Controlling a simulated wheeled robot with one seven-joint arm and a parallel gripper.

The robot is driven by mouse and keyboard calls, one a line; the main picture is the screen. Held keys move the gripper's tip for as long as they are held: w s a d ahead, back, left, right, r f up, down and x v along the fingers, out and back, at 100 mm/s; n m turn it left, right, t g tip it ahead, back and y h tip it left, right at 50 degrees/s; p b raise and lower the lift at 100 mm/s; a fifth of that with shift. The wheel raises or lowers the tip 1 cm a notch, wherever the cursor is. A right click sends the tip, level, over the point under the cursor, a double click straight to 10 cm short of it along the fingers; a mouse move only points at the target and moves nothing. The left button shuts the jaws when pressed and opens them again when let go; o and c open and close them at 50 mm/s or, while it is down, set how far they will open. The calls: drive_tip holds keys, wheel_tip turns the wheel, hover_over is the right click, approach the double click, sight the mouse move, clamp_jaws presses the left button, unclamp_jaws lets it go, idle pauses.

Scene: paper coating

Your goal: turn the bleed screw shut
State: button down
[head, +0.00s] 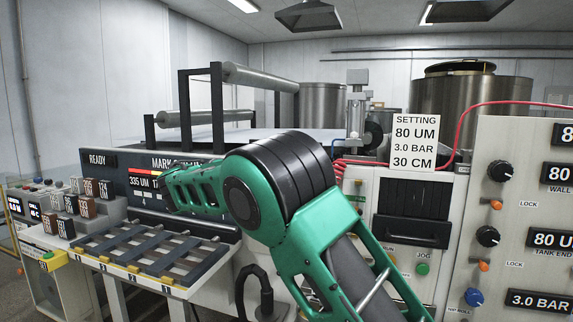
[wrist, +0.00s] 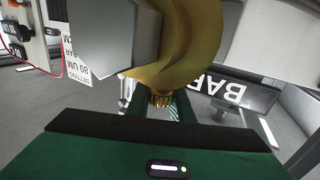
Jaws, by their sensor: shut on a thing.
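In the wrist view, a small knurled brass screw (wrist: 161,98) sits at the underside of a curved gold-coloured body (wrist: 190,50). The fingers of my gripper (wrist: 160,108) are shut on the screw, one on each side. The fingertips are partly hidden below the gold body. A grey, flat-faced block (wrist: 115,45) is close beside it on the left. In the head view my green arm reaches forward and left across the machine front. The fingertips and the screw cannot be made out there.
A setting sheet (head: 414,140) stands on the machine; it also shows in the wrist view (wrist: 80,50). A tray with dark bars (head: 150,255) is at the left. A knob panel (head: 525,215) is at the right. A red hose (head: 480,108) runs across the back.

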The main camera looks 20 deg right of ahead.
drive_tip(key=shift+m+g+h, duration=0.3)
drive_tip(key=shift+m+g, duration=0.1)
drive_tip(key=shift+g, duration=0.2)
drive_tip(key=c, duration=1.6)
unclamp_jaws()
drive_tip(key=shift+o, duration=0.2)
drive_tip(key=v, duration=1)
drive_tip(key=shift+a, duration=0.3)
drive_tip(key=shift+s+f, duration=0.1)
drive_tip(key=shift+s, duration=0.05)
